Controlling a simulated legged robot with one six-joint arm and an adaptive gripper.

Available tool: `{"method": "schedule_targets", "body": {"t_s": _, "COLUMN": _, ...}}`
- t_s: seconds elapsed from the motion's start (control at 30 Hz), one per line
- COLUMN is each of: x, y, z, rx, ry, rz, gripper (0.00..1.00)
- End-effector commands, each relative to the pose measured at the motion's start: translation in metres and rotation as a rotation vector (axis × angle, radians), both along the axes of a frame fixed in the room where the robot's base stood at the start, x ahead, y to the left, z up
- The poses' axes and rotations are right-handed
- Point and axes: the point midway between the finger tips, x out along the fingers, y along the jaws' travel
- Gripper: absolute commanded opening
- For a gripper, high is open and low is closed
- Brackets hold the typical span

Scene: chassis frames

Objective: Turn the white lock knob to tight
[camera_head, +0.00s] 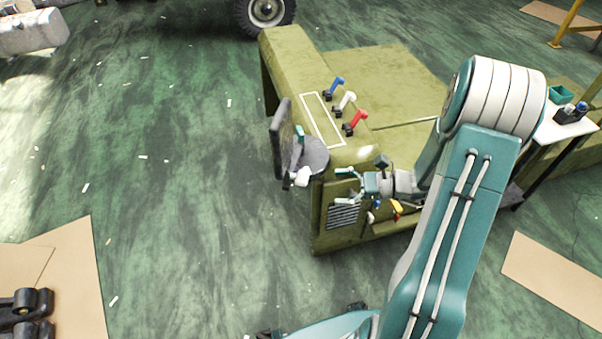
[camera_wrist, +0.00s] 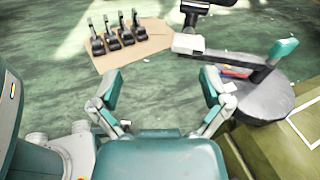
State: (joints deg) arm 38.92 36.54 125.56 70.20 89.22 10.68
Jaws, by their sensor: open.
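Three lock knobs stand in a row on top of the olive-green chassis: a blue knob (camera_head: 337,83), the white lock knob (camera_head: 346,100) and a red knob (camera_head: 357,119). The white one is between the other two. My gripper (camera_head: 343,186) is open and empty, beside the chassis's near end and lower in the picture than the knobs, apart from them. Its two spread fingers also show in the wrist view (camera_wrist: 160,80), with floor beyond them. The knobs do not show in the wrist view. I cannot read the white knob's tight marking.
A white outlined strip (camera_head: 322,118) runs beside the knobs. Open green floor (camera_head: 180,200) lies left.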

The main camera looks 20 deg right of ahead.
Motion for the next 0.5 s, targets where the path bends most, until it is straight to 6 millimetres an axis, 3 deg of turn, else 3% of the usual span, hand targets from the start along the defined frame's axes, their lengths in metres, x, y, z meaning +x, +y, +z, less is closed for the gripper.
{"method": "schedule_targets", "body": {"t_s": 0.1, "x": 0.007, "y": -0.020, "z": -0.018, "rx": 0.102, "ry": 0.038, "rz": -0.107, "gripper": 0.97}}
{"method": "schedule_targets", "body": {"t_s": 0.23, "x": 0.010, "y": -0.029, "z": -0.025, "rx": 0.151, "ry": 0.049, "rz": -0.160, "gripper": 0.97}}
{"method": "schedule_targets", "body": {"t_s": 0.37, "x": 0.014, "y": -0.023, "z": -0.025, "rx": 0.155, "ry": 0.050, "rz": -0.164, "gripper": 0.97}}
{"method": "schedule_targets", "body": {"t_s": 0.5, "x": 0.024, "y": -0.003, "z": -0.026, "rx": 0.154, "ry": 0.051, "rz": -0.159, "gripper": 0.97}}
